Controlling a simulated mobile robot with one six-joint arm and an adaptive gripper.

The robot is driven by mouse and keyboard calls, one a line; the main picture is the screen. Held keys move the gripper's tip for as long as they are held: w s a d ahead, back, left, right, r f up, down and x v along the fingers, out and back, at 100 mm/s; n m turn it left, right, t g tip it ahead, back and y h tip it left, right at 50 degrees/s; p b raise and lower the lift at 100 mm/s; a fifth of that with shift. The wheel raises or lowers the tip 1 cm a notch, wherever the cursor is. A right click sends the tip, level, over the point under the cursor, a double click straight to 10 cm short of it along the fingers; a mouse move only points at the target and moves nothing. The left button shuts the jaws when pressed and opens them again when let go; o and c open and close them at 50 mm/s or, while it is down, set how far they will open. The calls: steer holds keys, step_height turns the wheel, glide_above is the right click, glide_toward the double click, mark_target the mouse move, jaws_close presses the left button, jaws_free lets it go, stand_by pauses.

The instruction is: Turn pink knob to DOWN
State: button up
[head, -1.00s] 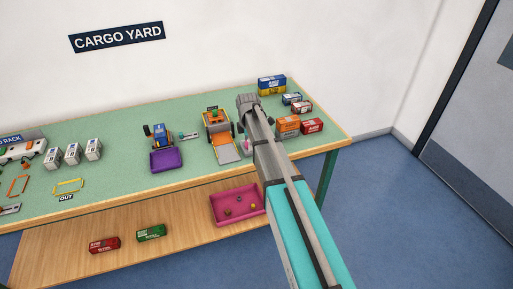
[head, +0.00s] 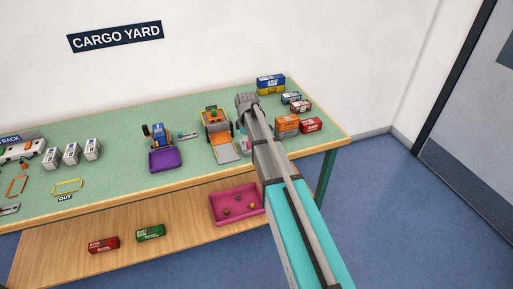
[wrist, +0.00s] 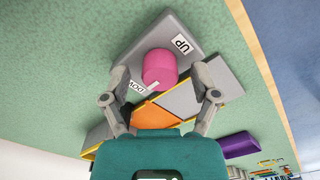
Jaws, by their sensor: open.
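The pink knob (wrist: 160,68) stands on a grey plate (wrist: 196,38) in the wrist view. An UP label (wrist: 182,44) is on the plate at the upper right of the knob. A DOWN label (wrist: 136,88) lies at the knob's lower left, partly covered. A small white mark shows at the knob's lower edge, towards the DOWN label. My gripper (wrist: 160,76) is open, with one finger on each side of the knob and gaps visible. I cannot tell how far the fingertips are above the plate. In the head view my arm hides most of the knob and gripper.
An orange and grey vehicle with a ramp (head: 218,133) stands just left of my arm. Orange (head: 287,124) and red (head: 311,125) boxes stand close on its right. A purple bin (head: 165,160) is further left. A pink tray (head: 236,204) is on the lower shelf.

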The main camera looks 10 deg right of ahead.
steer(key=m, duration=1.3)
steer(key=shift+m, duration=0.4)
steer(key=m, duration=0.6)
steer(key=shift+m, duration=0.4)
steer(key=m, duration=0.6)
steer(key=shift+m, duration=0.4)
step_height(320, 180, up, 14)
steer(key=p, duration=1.4)
steer(key=s+f+n+b, duration=0.2)
steer(key=s+n, duration=0.8)
steer(key=s, duration=0.7)
steer(key=shift+a+f+n, duration=0.2)
steer(key=shift+a+n, duration=0.1)
steer(key=shift+n, duration=0.1)
